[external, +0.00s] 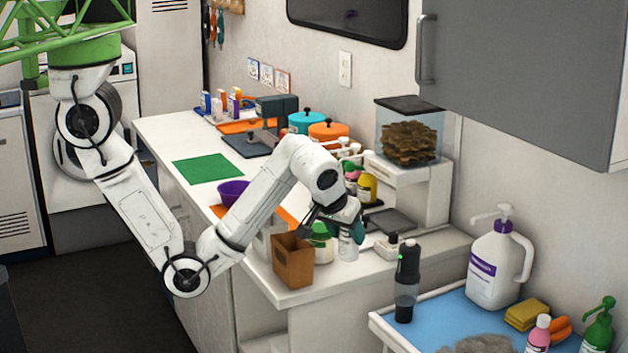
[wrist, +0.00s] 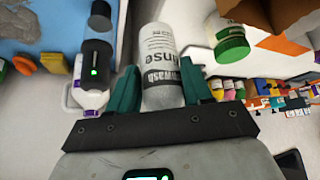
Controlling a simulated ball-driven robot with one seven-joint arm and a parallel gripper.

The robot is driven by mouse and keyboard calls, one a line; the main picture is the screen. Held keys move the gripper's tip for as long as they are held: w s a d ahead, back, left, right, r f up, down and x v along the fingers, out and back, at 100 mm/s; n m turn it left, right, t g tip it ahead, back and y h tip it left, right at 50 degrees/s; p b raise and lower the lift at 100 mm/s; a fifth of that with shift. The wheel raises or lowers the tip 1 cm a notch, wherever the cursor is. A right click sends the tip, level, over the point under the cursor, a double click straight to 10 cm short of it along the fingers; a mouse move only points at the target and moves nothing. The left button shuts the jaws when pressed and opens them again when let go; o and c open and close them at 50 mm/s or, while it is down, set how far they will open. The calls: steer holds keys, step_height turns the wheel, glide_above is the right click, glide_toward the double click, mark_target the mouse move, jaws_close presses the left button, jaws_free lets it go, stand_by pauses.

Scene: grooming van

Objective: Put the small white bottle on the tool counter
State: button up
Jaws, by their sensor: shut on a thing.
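My gripper (external: 342,222) is shut on a small white bottle (external: 348,246), at the right end of the white tool counter (external: 297,293). In the wrist view the bottle (wrist: 160,60) lies between the two teal fingers of my gripper (wrist: 161,88), with grey and black lettering on its label. In the external view it hangs upright below the fingers. I cannot tell whether its base touches the counter.
A brown box (external: 292,262) and a green-lidded jar (external: 321,242) stand close left of the bottle. A small white dispenser (external: 387,247) is to its right.

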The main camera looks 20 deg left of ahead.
steer(key=s+d, duration=0.2)
steer(key=s, duration=0.2)
steer(key=s+d+f, duration=0.1)
steer(key=s+d, duration=0.2)
steer(key=s, duration=0.2)
steer(key=s+d+f+b, duration=0.1)
steer(key=s+d, duration=0.2)
steer(key=s, duration=0.1)
steer(key=shift+s+f, duration=0.15)
steer(key=shift+f, duration=0.05)
steer(key=shift+w+d+f+b, duration=0.6)
steer(key=shift+w+d+f, duration=1.05)
steer(key=shift+f, duration=0.5)
steer(key=shift+w+d+f+b, duration=0.65)
steer(key=shift+w+d+f, duration=0.75)
steer(key=shift+d+f, duration=0.55)
steer(key=shift+w+d+f+b, duration=0.6)
steer(key=shift+w+d+f, duration=0.95)
steer(key=shift+f, duration=0.75)
steer(key=shift+f, duration=0.2)
steer(key=o, duration=1.1)
